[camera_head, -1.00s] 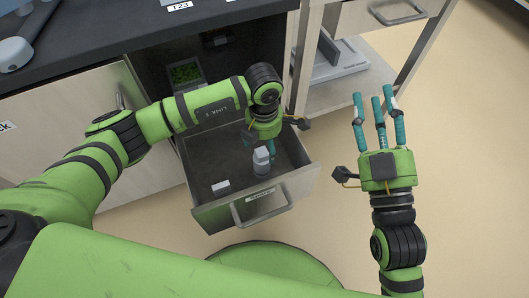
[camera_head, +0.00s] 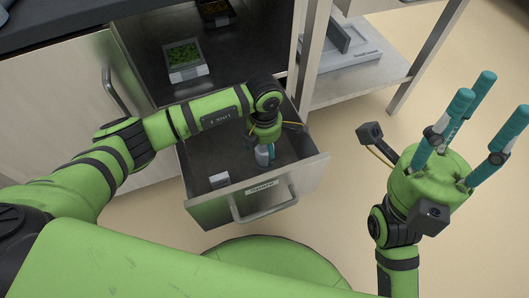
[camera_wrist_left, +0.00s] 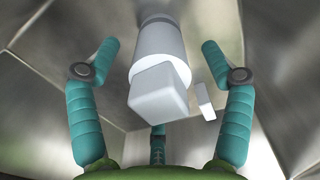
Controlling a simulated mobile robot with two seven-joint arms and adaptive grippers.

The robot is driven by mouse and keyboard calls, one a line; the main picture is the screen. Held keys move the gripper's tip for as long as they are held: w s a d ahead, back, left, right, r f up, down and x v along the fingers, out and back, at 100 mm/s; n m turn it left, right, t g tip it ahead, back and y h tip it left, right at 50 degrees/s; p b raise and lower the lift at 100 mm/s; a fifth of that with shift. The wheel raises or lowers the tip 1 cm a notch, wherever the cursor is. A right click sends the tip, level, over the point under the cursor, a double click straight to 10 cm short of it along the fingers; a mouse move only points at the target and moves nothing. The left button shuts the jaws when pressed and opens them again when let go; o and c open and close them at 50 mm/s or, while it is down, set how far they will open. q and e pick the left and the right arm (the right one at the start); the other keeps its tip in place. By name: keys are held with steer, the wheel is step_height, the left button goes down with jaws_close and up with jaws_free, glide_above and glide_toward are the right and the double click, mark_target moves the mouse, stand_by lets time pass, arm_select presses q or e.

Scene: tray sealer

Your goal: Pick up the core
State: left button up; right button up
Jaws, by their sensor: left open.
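The core appears to be the pale grey cylinder with a square white block at its near end; it stands in the open drawer (camera_head: 205,214). In the left wrist view this core (camera_wrist_left: 158,55) lies between my spread teal fingers, with gaps on both sides. In the head view the core (camera_head: 261,156) is partly hidden by my left gripper (camera_head: 268,154), which is open and pointing down into the drawer. My right gripper (camera_head: 487,104) is open and empty, raised to the right of the drawer, its fingers pointing up.
A small white block (camera_head: 219,180) lies in the drawer's front left; it also shows in the left wrist view (camera_wrist_left: 205,101). Metal drawer walls surround my left gripper. Behind are a tray of green pieces (camera_head: 184,54) and a shelf (camera_head: 355,82). The floor at right is clear.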

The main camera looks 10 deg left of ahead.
arm_select(q)
steer(key=shift+f, duration=0.5)
steer(key=c, duration=1.3)
